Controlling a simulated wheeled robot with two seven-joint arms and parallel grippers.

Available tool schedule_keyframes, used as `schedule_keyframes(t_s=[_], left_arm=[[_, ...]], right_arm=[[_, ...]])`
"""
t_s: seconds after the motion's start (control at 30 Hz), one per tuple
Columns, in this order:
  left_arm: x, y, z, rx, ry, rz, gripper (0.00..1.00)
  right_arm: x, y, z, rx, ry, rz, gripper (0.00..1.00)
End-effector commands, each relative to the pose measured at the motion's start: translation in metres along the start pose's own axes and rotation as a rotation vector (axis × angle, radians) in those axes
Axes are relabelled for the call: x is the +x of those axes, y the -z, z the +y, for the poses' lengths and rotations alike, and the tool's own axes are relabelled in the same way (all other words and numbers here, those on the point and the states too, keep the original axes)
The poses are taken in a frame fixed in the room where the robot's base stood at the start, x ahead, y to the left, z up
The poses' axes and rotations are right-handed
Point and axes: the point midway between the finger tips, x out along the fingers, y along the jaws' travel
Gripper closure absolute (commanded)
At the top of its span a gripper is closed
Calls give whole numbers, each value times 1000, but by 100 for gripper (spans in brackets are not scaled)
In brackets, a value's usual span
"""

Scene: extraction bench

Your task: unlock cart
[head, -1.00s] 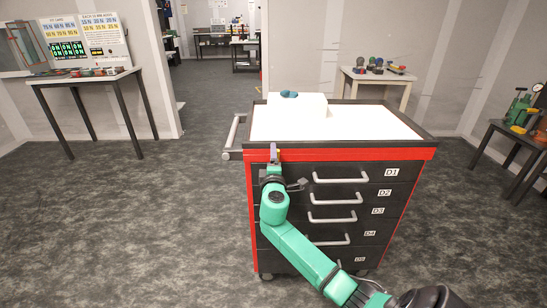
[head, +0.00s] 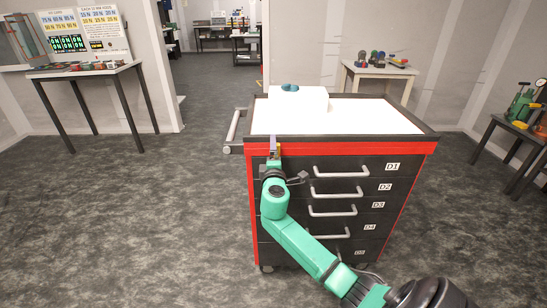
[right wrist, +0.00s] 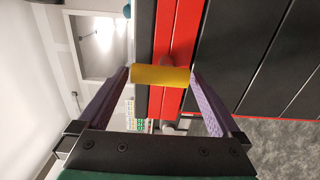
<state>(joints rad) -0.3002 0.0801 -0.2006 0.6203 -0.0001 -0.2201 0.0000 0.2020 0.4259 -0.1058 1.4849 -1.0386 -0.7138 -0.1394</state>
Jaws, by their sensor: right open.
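The cart (head: 330,148) is a black cabinet with a red band under its white top and drawers labelled D1 to D5. My right gripper (head: 273,146) is at the cart's front, upper left, by the red band. In the right wrist view the gripper (right wrist: 160,82) is open, with one purple finger on each side of a yellow cylindrical piece (right wrist: 160,76). That piece stands in front of the red band; a small grey round part (right wrist: 169,93) shows beside it. I cannot tell whether the fingers touch the yellow piece. My left gripper is out of view.
A side handle (head: 233,128) sticks out at the cart's left. A white box (head: 300,101) with a teal item stands on top. Side tables stand left (head: 85,68), back right (head: 380,73) and far right (head: 505,128). Floor around the cart is clear.

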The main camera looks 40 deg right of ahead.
Motion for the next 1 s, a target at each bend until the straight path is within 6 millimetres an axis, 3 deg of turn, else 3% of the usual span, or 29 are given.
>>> schedule_keyframes(t_s=[0.17,0.6,0.73,1.0], left_arm=[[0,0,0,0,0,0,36],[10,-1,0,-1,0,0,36],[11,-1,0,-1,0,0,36],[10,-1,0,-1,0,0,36]], right_arm=[[-21,1,-1,1,1,3,0],[-130,1,-3,0,4,2,0],[-144,0,-2,-1,2,0,0],[-145,0,-1,-2,1,0,0]])
